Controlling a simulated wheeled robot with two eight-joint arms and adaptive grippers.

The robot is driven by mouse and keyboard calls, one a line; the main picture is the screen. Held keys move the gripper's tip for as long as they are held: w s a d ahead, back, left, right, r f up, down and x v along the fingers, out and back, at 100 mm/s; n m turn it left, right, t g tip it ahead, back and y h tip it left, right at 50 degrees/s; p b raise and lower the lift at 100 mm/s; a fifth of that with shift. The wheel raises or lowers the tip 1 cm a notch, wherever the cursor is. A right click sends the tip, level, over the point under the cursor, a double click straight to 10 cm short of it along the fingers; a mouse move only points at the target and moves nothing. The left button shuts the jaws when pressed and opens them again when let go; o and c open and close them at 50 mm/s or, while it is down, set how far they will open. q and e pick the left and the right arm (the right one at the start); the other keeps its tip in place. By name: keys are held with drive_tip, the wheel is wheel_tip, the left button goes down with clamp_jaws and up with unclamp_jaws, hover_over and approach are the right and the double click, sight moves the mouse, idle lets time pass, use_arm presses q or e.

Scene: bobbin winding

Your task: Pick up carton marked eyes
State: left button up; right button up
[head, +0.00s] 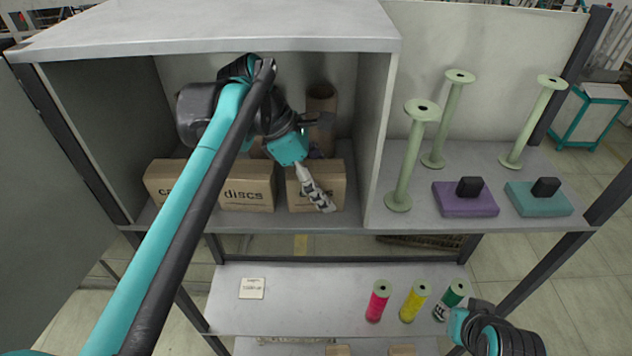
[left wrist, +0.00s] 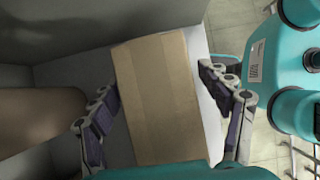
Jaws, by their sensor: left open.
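Three brown cartons stand in the shelf's left bay in the head view: a left carton (head: 165,184) with its label mostly hidden, a carton marked discs (head: 247,188), and a right carton (head: 336,178) whose label is mostly covered by my gripper, so I cannot read it. My left gripper (head: 316,176) is open at the right carton, one finger in front of its face. In the left wrist view, the carton (left wrist: 158,95) lies between the two spread fingers, with gaps visible. My right gripper (head: 446,311) is low right, near the green spool; its jaws are unclear.
A brown cylinder (head: 321,100) stands behind the right carton. A divider (head: 376,130) closes the bay on the right. Pale green bobbins (head: 409,155) and purple (head: 465,200) and teal (head: 538,199) blocks stand beyond it. Pink (head: 377,301), yellow (head: 414,301) and green (head: 455,292) spools stand below.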

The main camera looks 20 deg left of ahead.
use_arm(q)
drive_tip(key=shift+d+f, duration=0.15)
drive_tip(key=shift+f, duration=0.05)
drive_tip(key=shift+f, duration=0.25)
idle(0.4)
drive_tip(key=c, duration=1.4)
